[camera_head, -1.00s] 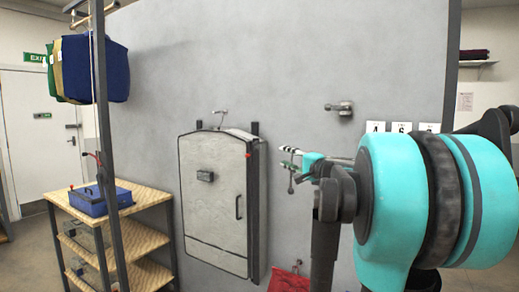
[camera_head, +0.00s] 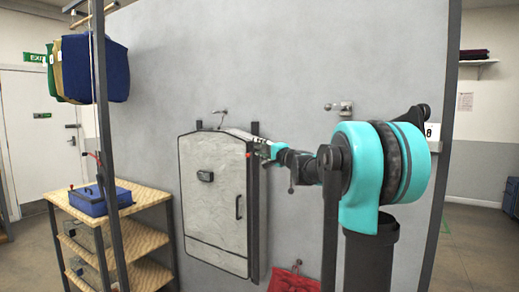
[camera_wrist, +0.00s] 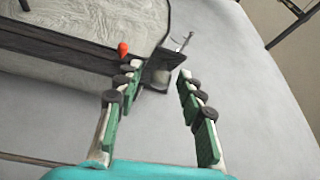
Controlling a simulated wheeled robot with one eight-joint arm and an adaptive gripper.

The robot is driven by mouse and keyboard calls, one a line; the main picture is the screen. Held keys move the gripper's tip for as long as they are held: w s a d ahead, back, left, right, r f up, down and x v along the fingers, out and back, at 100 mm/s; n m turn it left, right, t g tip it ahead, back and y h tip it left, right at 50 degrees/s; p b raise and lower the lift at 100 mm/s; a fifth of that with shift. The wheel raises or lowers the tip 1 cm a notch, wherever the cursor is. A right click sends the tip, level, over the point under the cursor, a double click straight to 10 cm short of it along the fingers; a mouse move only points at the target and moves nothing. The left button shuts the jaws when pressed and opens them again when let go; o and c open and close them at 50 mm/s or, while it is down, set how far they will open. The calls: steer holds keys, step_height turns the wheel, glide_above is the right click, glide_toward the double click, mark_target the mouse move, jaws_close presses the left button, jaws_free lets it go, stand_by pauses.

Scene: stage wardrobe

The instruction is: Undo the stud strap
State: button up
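A grey garment cover or case (camera_head: 215,220) with black edging hangs upright on the grey wall; it also fills the upper left of the wrist view (camera_wrist: 75,20). A red knob (camera_wrist: 123,48) sits at its edge. Just beyond my fingertips is a dark strap-like tab (camera_wrist: 152,68) with a pale round piece (camera_wrist: 160,78), possibly the stud; I cannot tell whether it is fastened. My gripper (camera_wrist: 159,80) is open and empty, its fingers spread to either side of the tab's near end. In the head view my gripper (camera_head: 266,149) is at the case's upper right edge.
A metal wall hook (camera_head: 219,115) is above the case, and another wall fitting (camera_head: 340,107) is to the right. A red bag (camera_head: 293,280) hangs below my arm. A shelf unit (camera_head: 145,198) with a blue box (camera_head: 98,200) stands left. The wall between is bare.

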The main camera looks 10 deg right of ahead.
steer(key=shift+w+a, duration=0.2)
steer(key=shift+w, duration=0.15)
steer(key=shift+c, duration=0.3)
jaws_close()
steer(key=shift+d, duration=0.1)
steer(key=shift+w+d+r+n+g+y, duration=0.1)
steer(key=shift+d+n+g+y, duration=0.6)
steer(key=shift+y, duration=0.25)
steer(key=shift+w+d+n+g+y, duration=0.1)
steer(key=shift+d+n+g+y, duration=0.6)
steer(key=shift+y, duration=0.25)
steer(key=shift+s, duration=0.1)
